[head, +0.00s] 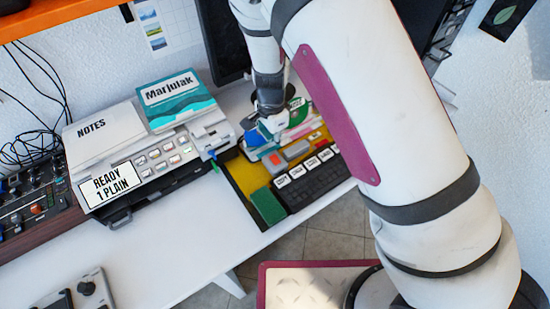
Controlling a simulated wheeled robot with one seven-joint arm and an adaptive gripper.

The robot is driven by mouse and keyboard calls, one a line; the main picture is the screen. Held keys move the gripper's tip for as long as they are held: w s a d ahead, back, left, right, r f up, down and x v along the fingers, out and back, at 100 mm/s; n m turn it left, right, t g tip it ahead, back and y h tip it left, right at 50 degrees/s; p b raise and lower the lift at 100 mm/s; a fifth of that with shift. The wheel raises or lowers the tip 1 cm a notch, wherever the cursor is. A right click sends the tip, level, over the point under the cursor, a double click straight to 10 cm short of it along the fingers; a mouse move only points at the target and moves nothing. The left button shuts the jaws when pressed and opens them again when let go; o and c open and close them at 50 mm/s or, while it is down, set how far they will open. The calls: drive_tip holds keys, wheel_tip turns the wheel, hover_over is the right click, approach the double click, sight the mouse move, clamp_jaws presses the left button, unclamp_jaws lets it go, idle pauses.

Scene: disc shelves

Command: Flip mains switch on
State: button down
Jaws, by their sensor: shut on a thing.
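My gripper (268,118) reaches down at the right of the printer-like machine (152,160), over the back of the open drawer (247,178). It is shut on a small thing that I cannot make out. Blue and green items show close around the fingertips. The machine has a lit panel reading "READY 1 PLAIN" (110,187) and several small buttons (165,155). I cannot pick out a mains switch; it may be hidden by my arm or too small to tell.
A notes pad (103,137) and a teal "Marjulak" box (175,100) lie on the machine. The drawer holds a green block (267,205) and black cases with white labels. Cables and a control panel (38,203) are at left.

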drive_tip(key=shift+f+b, duration=1.15)
drive_tip(key=shift+f, duration=1.45)
idle(0.3)
drive_tip(key=shift+r+p, duration=2.1)
drive_tip(key=shift+r, duration=1.45)
drive_tip(key=shift+r, duration=0.1)
wheel_tip(320, 180, up, 13)
drive_tip(key=n+y, duration=0.2)
hover_over(272, 155)
drive_tip(key=s+d, duration=0.2)
drive_tip(key=d, duration=0.2)
drive_tip(key=s+d+r+n+t, duration=0.1)
drive_tip(key=s+d+r+n, duration=0.1)
drive_tip(key=r, duration=0.4)
drive_tip(key=s+d+r+n+t, duration=0.1)
drive_tip(key=s+d+r, duration=0.2)
drive_tip(key=r, duration=0.3)
drive_tip(key=s+d+r+n+t, duration=0.1)
drive_tip(key=s+d+r+n, duration=0.1)
drive_tip(key=s, duration=0.4)
drive_tip(key=s+d+r+n+t+h, duration=0.1)
drive_tip(key=s+d+r+n, duration=0.1)
drive_tip(key=s+d+r, duration=0.2)
drive_tip(key=s+d+r+n+t+h, duration=0.1)
drive_tip(key=s+d+r+n, duration=0.1)
drive_tip(key=s+d+r, duration=0.2)
drive_tip(key=s+d, duration=0.1)
drive_tip(key=s, duration=0.2)
drive_tip(key=shift+s+d, duration=0.15)
drive_tip(key=shift+s, duration=0.2)
